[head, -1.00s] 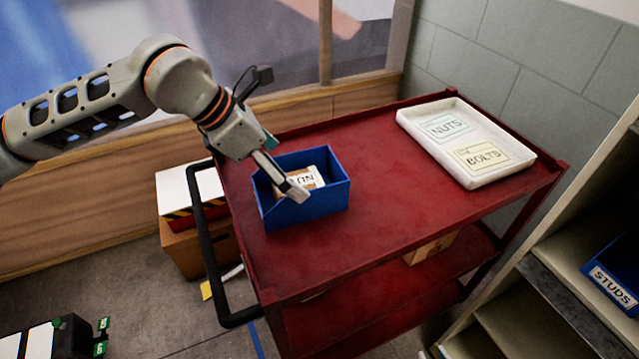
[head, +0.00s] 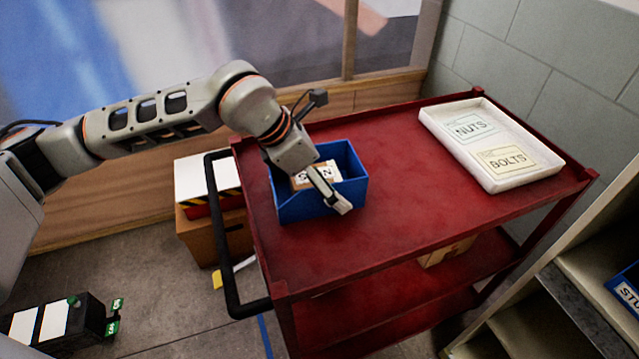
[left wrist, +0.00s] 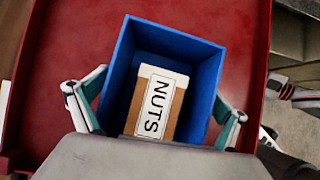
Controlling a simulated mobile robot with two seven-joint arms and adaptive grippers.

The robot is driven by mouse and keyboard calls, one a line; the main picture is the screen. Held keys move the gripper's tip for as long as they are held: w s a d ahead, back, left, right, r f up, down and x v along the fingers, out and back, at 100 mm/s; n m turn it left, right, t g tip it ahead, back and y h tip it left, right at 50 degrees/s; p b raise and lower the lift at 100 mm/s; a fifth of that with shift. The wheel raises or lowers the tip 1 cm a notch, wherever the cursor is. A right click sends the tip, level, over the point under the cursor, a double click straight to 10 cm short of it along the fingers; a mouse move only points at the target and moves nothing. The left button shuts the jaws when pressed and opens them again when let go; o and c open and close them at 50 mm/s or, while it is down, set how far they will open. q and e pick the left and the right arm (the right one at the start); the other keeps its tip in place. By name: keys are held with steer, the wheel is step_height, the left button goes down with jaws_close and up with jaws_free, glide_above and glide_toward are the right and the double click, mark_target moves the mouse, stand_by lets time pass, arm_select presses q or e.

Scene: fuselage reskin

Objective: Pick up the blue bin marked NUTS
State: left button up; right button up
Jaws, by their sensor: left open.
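The blue bin (head: 350,189) stands on the near left part of the red cart's top (head: 400,225). Inside it is a brown block with a white label reading NUTS (left wrist: 154,105), clear in the left wrist view. My left gripper (head: 333,197) is over the bin in the head view, partly covering its inside and front wall. In the left wrist view the bin (left wrist: 205,85) lies between my open left fingers (left wrist: 157,115), one outside each side wall. I cannot tell whether they touch it. The bin's near end is hidden by the gripper body.
A white tray (head: 555,168) with NUTS and BOLTS areas lies at the cart's right end. The black cart handle (head: 223,245) is left of the bin. Shelves with a blue STUDS bin (head: 627,290) stand at right. The cart top between bin and tray is clear.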

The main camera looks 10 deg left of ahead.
arm_select(q)
steer(key=c, duration=1.2)
steer(key=shift+c, duration=0.2)
steer(key=shift+r, duration=0.15)
